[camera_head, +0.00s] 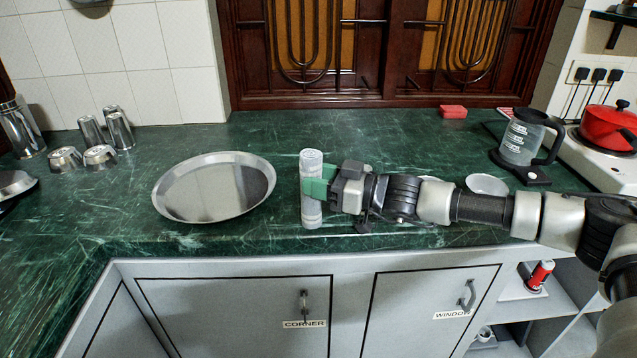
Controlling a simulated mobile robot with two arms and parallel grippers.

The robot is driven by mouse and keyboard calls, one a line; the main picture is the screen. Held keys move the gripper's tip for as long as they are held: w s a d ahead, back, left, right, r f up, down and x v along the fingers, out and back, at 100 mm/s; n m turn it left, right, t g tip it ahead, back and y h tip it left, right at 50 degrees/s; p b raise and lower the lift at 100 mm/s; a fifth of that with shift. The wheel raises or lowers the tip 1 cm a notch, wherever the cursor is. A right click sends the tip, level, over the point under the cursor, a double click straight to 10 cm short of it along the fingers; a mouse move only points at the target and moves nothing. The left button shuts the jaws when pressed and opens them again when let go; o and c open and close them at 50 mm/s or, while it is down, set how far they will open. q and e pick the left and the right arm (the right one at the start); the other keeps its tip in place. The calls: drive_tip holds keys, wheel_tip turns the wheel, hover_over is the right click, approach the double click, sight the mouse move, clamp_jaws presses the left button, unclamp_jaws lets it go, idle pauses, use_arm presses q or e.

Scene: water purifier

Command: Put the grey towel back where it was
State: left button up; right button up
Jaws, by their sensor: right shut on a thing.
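The grey towel (311,162) is a pale, upright roll near the middle of the green counter. My right gripper (315,188) reaches in from the right and is shut on the towel, with its green fingertips around the middle of the roll. The towel's lower end is at the counter's front part; I cannot tell whether it touches the surface. My left gripper is not in view.
A round metal tray (215,187) lies left of the towel. Several metal cups (100,157) stand at the far left. Behind my right arm are white bowls (487,185), a glass jug (522,140) and a red pot (608,127). The counter behind the towel is clear.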

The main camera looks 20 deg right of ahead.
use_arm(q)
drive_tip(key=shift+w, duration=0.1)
use_arm(e)
drive_tip(key=shift+f, duration=0.1)
drive_tip(key=shift+f, duration=0.1)
drive_tip(key=o, duration=0.9)
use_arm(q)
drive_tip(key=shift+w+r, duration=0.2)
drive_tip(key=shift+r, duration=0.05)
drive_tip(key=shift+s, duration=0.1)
use_arm(e)
drive_tip(key=shift+r, duration=0.2)
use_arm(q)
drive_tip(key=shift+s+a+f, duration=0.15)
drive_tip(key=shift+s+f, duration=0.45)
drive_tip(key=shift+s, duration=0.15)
use_arm(e)
drive_tip(key=v, duration=1.2)
